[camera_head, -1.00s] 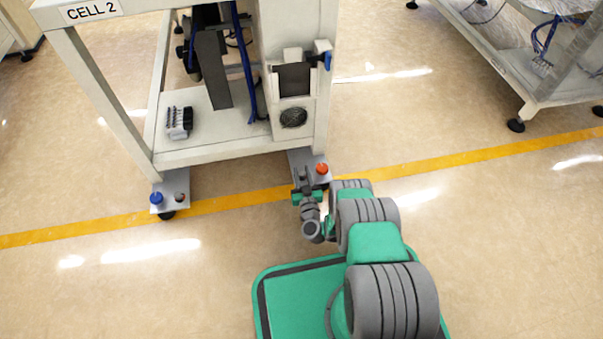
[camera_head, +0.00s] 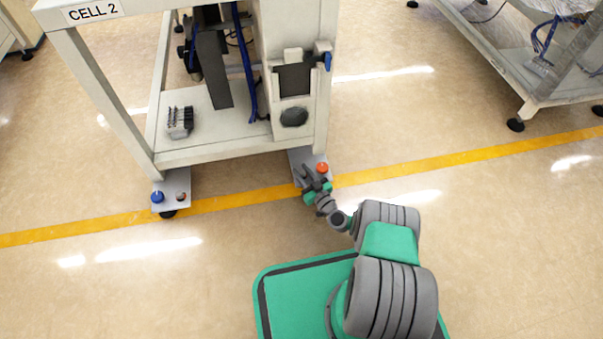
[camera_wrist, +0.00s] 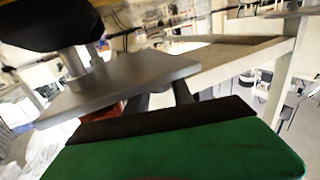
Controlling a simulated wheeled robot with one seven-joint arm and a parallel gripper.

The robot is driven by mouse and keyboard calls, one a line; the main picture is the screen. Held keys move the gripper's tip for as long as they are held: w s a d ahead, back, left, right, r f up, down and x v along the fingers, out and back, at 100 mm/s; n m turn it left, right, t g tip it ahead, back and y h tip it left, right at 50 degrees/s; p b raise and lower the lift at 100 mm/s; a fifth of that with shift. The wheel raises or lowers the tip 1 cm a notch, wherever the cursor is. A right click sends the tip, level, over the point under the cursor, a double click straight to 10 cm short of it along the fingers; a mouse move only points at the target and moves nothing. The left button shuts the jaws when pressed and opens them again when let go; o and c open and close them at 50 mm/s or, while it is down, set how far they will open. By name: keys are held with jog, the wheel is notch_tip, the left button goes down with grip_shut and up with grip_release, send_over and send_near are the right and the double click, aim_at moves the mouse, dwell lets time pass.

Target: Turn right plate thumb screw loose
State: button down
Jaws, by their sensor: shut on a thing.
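The right plate (camera_head: 300,158) juts out from the foot of the CELL 2 frame, with a red-orange knob (camera_head: 322,168) at its right. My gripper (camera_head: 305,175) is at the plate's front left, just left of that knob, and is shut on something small. The thumb screw itself is hidden by my gripper in the head view. In the wrist view the plate (camera_wrist: 120,85) crosses in front of my fingers (camera_wrist: 165,98) and hides their tips. A bit of red (camera_wrist: 104,111) shows at the plate's edge there.
The left plate (camera_head: 178,182) carries a blue knob (camera_head: 157,196) and a small brown screw (camera_head: 181,195). A dark round foot (camera_wrist: 50,24) is close to the plate in the wrist view.

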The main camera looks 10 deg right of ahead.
jog(key=c, duration=1.1)
grip_release()
jog(key=shift+a+r+m+h+p, duration=0.2)
jog(key=shift+m+h+p, duration=0.4)
jog(key=shift+h+p, duration=0.2)
jog(key=shift+m+t+h, duration=0.3)
jog(key=shift+m+h, duration=0.1)
jog(key=shift+h, duration=0.2)
jog(key=m+h, duration=0.1)
jog(key=f+h+b, duration=0.1)
jog(key=shift+w+d+m+h, duration=0.1)
jog(key=shift+m+h, duration=0.3)
jog(key=shift+r+m+h+b, duration=0.1)
jog(key=shift+m+h+b, duration=0.35)
jog(key=shift+b, duration=0.4)
